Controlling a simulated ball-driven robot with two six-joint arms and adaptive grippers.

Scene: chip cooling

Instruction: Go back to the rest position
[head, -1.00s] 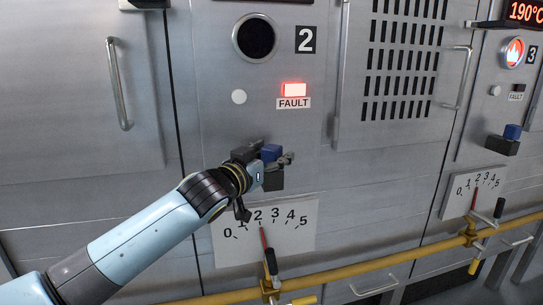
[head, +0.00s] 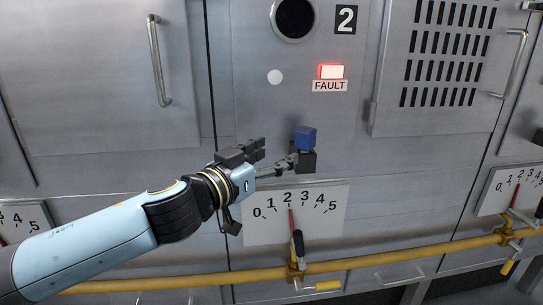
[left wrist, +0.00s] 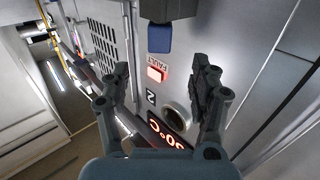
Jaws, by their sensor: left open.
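My left gripper (head: 275,155) is open and empty in the head view, in front of the panel of unit 2. It is to the left of a blue block on a black mount (head: 305,140), apart from the blue part. In the left wrist view the two fingers of my left gripper (left wrist: 160,90) stand wide apart with nothing between them, and the blue block (left wrist: 159,38) shows beyond at the top. My right gripper is in neither view.
Below the gripper is a white 0 to 5 dial (head: 262,224) with a red pointer near 2 and a black-handled lever (head: 298,245). A yellow pipe (head: 400,253) runs along the panel. A FAULT lamp (head: 331,72) is lit. A door handle (head: 157,60) juts out at upper left.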

